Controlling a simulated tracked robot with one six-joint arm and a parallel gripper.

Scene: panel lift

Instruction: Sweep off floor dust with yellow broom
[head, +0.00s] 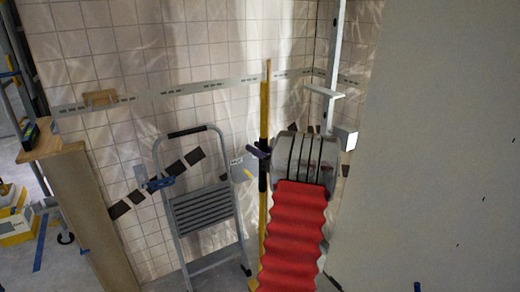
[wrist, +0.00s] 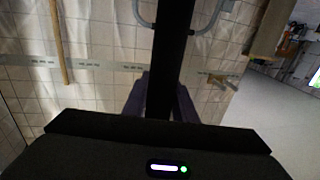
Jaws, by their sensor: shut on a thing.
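The yellow broom (head: 262,215) stands upright in the head view, left of my red arm sleeve. It has a black section partway along its pole. My gripper (head: 257,151) has purple fingers, shut on the pole near the top of that black section. In the wrist view my gripper (wrist: 160,105) shows its fingers on either side of the black part of the broom (wrist: 174,45). The broom's lower end is hidden by the arm and the frame edge. I cannot make out any dust on the floor.
A grey folding step ladder (head: 205,208) stands against the tiled wall, left of the broom. A wooden board (head: 95,215) stands further left, with a yellow box (head: 16,225) beyond. A large pale panel (head: 430,150) blocks the right side. Little floor shows.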

